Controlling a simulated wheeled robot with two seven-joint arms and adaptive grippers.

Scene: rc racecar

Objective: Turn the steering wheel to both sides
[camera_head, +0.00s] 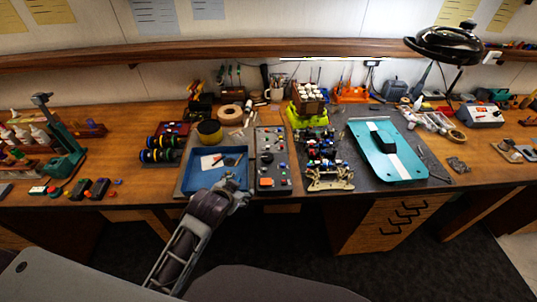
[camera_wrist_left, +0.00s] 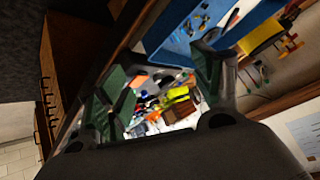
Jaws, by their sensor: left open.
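My left gripper (camera_head: 238,190) is over the front edge of the workbench, at the front right corner of the blue tray. It is open with nothing between its fingers, and both fingers show in the left wrist view (camera_wrist_left: 160,82). The racecar chassis (camera_head: 323,160), with dark and coloured parts, sits on the dark mat to the right of the gripper, apart from it. I cannot make out a steering wheel on it at this size. The turquoise car body (camera_head: 402,162) with a white stripe lies right of the chassis. My right gripper is not in view.
The blue tray (camera_head: 240,178) holds small parts. A grey panel with coloured buttons (camera_head: 272,182) lies between tray and chassis. A yellow-green stand (camera_head: 312,120) with a brown box is behind the chassis. A black lamp (camera_head: 447,43) overhangs the back right.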

